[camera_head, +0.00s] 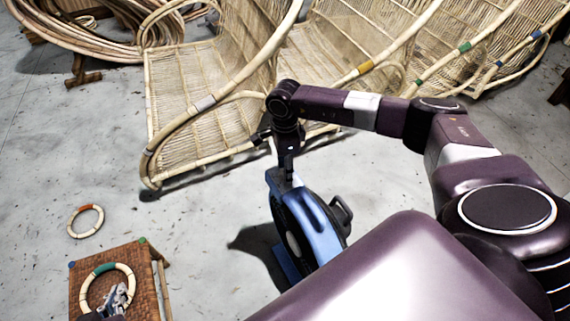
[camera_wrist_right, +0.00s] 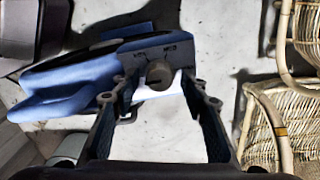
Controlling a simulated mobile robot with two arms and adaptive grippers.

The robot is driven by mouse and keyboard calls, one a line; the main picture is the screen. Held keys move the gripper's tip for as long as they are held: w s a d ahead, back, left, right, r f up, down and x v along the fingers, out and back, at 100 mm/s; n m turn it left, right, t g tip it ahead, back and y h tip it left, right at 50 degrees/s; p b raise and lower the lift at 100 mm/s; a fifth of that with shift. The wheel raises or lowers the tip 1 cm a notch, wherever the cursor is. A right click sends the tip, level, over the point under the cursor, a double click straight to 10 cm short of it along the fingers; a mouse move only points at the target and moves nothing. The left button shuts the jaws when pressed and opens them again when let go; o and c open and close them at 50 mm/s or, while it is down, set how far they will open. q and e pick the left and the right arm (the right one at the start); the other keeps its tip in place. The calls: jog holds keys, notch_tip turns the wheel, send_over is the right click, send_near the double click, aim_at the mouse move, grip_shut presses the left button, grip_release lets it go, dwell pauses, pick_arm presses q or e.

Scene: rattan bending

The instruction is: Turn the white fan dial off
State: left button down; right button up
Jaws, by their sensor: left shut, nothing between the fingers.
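A blue fan (camera_head: 318,225) with a dark round face stands on the floor; it also shows in the right wrist view (camera_wrist_right: 75,82). I see no white fan. A grey-brown dial (camera_wrist_right: 158,75) sits on the end of the fan's blue housing, with small markings beside it. My right gripper (camera_wrist_right: 158,92) is open, with its fingertips apart on either side of the dial; contact is not visible. In the head view this gripper (camera_head: 288,175) is at the fan's top and hides the dial. My left gripper (camera_head: 120,294) is shut and empty at the bottom left.
A woven stool (camera_head: 150,256) at the lower left carries a rattan ring (camera_head: 107,266) with a green band, beneath my left gripper. Another ring (camera_head: 85,221) lies on the floor. Rattan chairs (camera_head: 190,100) stand behind the fan. Floor between stool and fan is clear.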

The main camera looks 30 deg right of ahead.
jog(key=shift+r, duration=0.35)
notch_tip(320, 180, up, 11)
jog(key=shift+r, duration=0.15)
dwell(0.7)
